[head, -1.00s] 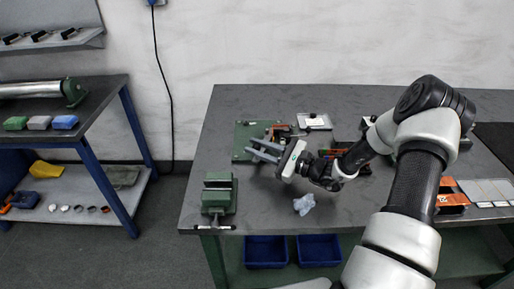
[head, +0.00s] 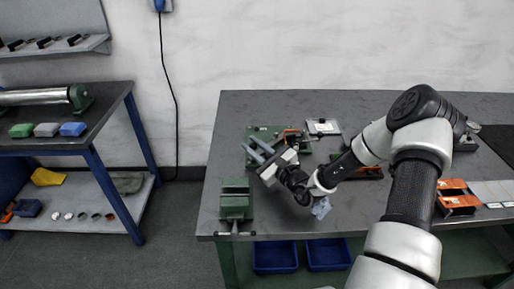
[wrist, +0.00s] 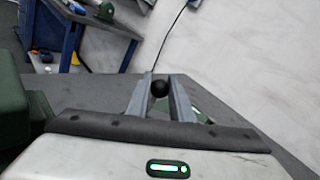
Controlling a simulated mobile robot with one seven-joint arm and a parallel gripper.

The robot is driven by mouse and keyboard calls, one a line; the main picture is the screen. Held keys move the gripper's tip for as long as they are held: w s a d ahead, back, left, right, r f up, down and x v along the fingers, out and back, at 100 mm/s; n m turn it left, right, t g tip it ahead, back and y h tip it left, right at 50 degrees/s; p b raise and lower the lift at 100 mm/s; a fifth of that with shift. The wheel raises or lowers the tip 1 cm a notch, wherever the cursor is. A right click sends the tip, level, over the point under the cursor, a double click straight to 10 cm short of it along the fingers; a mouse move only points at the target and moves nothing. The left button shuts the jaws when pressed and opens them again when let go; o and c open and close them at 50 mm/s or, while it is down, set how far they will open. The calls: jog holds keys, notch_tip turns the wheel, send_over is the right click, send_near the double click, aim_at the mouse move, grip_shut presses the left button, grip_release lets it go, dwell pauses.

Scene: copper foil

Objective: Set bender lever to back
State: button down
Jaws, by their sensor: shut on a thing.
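The bender appears to be the green-plated fixture (head: 262,131) at the back left of the bench. Its lever is mostly hidden; a round black knob (wrist: 159,88), seemingly the lever's end, shows in the wrist view. My gripper (head: 256,151) reaches over the near left edge of the fixture, its grey fingers pointing to the back left. In the wrist view my gripper (wrist: 159,86) has a finger on each side of the knob and is shut on it. The lever's shaft and pivot cannot be made out.
A green vise (head: 236,203) stands at the front left bench edge, close to my gripper. A pale blue crumpled cloth (head: 321,208) lies under my wrist. A white-topped plate (head: 323,126) is behind. Bare bench shows around the vise.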

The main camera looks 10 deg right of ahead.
jog(key=c, duration=1.6)
grip_release()
jog(key=shift+o, duration=0.2)
jog(key=shift+s, duration=0.1)
jog(key=v, duration=1.7)
jog(key=shift+s+d, duration=0.1)
jog(key=shift+s, duration=0.05)
jog(key=shift+r+n, duration=0.2)
jog(key=shift+n, duration=0.2)
jog(key=c, duration=0.5)
jog(key=n+g, duration=0.1)
jog(key=n, duration=0.1)
jog(key=w+r+n+g+y, duration=0.1)
jog(key=n, duration=0.1)
jog(key=d+r+n+p, duration=0.1)
jog(key=n, duration=0.1)
jog(key=shift+w+r+n+g+y, duration=0.1)
jog(key=shift+w+n+g+y, duration=0.2)
jog(key=shift+g+y, duration=0.1)
grip_shut()
jog(key=w+d+r+n+g, duration=0.25)
jog(key=r+n+g, duration=0.2)
jog(key=n, duration=0.55)
jog(key=shift+t+h, duration=0.35)
jog(key=shift+h, duration=0.05)
jog(key=p+x, duration=0.1)
jog(key=x, duration=1.2)
jog(key=shift+w+f, duration=0.15)
jog(key=shift+f, duration=0.1)
